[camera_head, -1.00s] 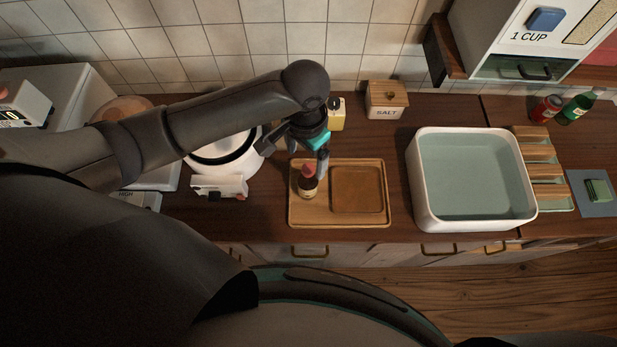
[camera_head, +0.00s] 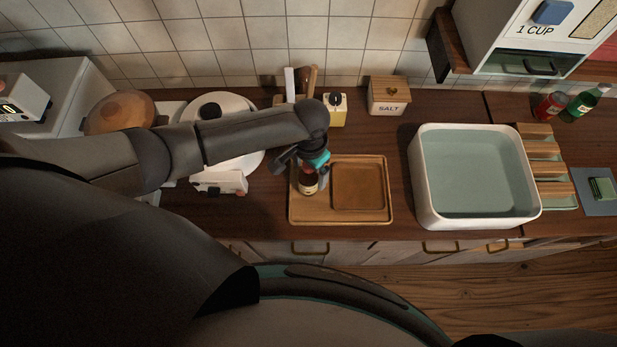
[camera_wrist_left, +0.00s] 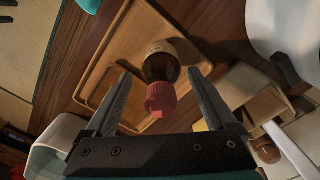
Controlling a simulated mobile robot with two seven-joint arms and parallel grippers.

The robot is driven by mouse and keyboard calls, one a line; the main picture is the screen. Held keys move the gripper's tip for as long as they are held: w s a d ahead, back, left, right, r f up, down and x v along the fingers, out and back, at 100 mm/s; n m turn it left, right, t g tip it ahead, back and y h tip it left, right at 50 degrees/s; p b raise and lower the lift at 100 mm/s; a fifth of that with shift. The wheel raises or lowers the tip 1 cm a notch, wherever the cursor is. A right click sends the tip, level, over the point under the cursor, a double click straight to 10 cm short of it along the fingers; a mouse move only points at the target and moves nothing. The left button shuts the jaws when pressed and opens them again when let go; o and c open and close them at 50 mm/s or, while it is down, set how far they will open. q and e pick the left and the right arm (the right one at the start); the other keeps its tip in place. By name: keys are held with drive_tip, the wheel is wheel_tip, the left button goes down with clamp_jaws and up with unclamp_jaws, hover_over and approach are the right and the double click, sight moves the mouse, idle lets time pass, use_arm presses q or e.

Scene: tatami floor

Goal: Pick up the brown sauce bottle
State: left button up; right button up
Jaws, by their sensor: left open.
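The brown sauce bottle (camera_head: 309,184), dark with a red cap and a pale label, stands on the left part of a wooden tray (camera_head: 342,220). My left gripper (camera_head: 305,169) is open at the bottle's top and partly covers it in the head view. In the left wrist view, the bottle (camera_wrist_left: 159,68) shows between the two spread fingers of the gripper (camera_wrist_left: 160,80), with its red cap towards the camera. I see a gap on each side, so the fingers do not grip it. My right gripper is not in view.
A white rice cooker (camera_head: 250,160) stands left of the tray, under my left arm. A yellow bottle (camera_head: 338,113) and a salt box (camera_head: 388,97) stand behind the tray. A white basin (camera_head: 424,198) is to the right, with bare counter between.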

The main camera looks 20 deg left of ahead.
use_arm(q)
drive_tip(key=shift+f, duration=0.15)
clamp_jaws()
idle(0.7)
